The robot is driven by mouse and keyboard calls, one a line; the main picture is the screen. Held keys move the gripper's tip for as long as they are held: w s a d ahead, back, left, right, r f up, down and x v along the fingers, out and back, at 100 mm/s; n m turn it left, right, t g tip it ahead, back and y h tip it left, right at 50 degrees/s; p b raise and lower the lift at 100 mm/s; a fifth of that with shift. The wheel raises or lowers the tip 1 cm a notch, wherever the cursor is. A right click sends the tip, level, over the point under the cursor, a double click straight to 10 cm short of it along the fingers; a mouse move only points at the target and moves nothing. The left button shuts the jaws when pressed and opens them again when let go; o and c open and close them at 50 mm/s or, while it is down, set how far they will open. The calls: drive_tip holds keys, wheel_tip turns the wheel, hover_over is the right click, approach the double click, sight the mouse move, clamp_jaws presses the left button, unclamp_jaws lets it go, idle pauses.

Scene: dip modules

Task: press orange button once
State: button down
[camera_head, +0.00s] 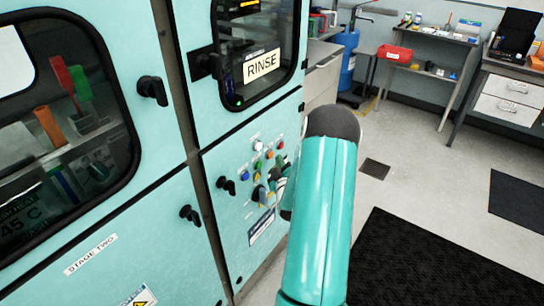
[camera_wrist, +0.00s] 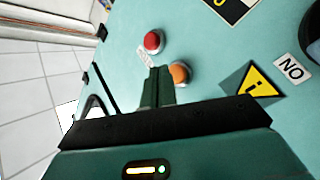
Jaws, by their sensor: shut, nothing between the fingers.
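The orange button (camera_wrist: 180,73) is a round knob on a pale collar on the teal panel, seen in the wrist view. A red button (camera_wrist: 153,42) is just above and left of it. My gripper (camera_wrist: 160,72) is shut and empty, its dark green fingers pointing at the panel. The fingertips appear just left of the orange button; I cannot tell if they touch it. In the head view my arm reaches to the control panel (camera_head: 232,206), and the gripper (camera_head: 272,184) is small and partly lost among the coloured controls, so contact is unclear there too.
A yellow warning triangle (camera_wrist: 258,88) and a NO label (camera_wrist: 291,68) are beside the button. Black handles (camera_head: 190,214) stick out from the cabinet doors left of the panel. A dark mat (camera_head: 430,265) lies on the floor at right; the floor around it is open.

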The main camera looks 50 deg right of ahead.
drive_tip(key=shift+w, duration=0.1)
drive_tip(key=shift+w, duration=0.3)
